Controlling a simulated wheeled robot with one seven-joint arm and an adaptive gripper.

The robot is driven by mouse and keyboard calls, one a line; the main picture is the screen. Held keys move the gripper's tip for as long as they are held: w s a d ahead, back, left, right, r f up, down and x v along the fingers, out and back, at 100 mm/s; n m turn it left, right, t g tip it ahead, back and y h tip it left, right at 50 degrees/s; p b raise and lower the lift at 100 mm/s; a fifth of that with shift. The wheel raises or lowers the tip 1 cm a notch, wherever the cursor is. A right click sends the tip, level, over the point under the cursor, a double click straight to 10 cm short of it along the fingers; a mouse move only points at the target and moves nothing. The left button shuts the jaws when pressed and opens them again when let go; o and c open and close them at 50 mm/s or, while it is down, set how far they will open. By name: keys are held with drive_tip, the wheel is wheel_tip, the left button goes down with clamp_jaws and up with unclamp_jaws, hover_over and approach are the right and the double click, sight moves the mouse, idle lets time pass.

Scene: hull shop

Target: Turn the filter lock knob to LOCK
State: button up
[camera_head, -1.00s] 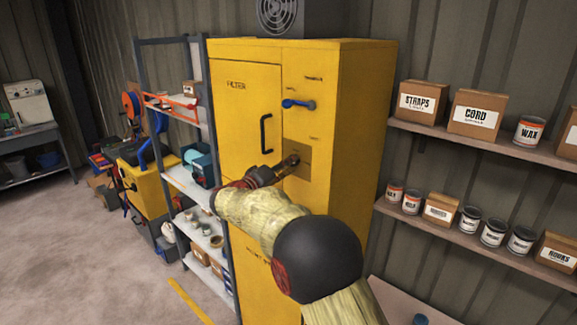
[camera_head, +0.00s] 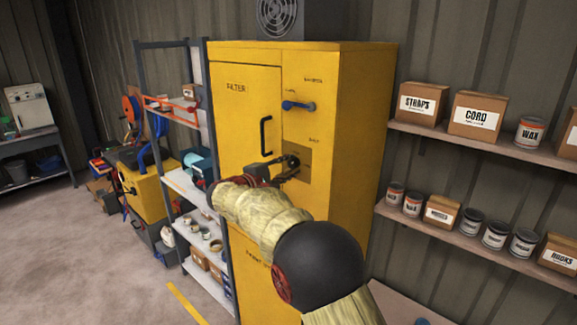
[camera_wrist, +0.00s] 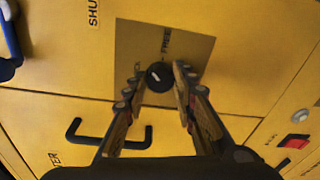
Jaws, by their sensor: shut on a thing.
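The filter lock knob (camera_wrist: 158,77) is a round black knob with a short pale mark. It sits on a brownish square plate (camera_wrist: 195,45) on the yellow cabinet's front. The word FREE is on the plate beside it; another label is partly hidden behind a finger. In the head view the knob (camera_head: 292,162) shows at the end of my gripper (camera_head: 284,170). In the wrist view my gripper (camera_wrist: 160,73) has a fingertip on either side of the knob and is shut on it.
The yellow cabinet (camera_head: 355,120) has a black door handle (camera_head: 266,136) left of the plate and a blue lever (camera_head: 298,104) above it. A red switch (camera_wrist: 293,141) is at the wrist view's right. Shelves with boxes and cans flank the cabinet.

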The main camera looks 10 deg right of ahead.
drive_tip(key=n+p, duration=0.2)
drive_tip(key=n, duration=0.2)
drive_tip(key=shift+w+a+r+g+p, duration=0.1)
drive_tip(key=shift+g+p, duration=0.2)
drive_tip(key=shift+n+p, duration=1.35)
drive_tip(key=shift+n, duration=0.65)
drive_tip(key=o, duration=1.1)
drive_tip(key=shift+o, duration=0.3)
drive_tip(key=shift+a, duration=0.1)
drive_tip(key=f+v, duration=0.1)
drive_tip(key=v, duration=1)
drive_tip(key=shift+a+r, duration=0.4)
drive_tip(key=shift+r, duration=0.15)
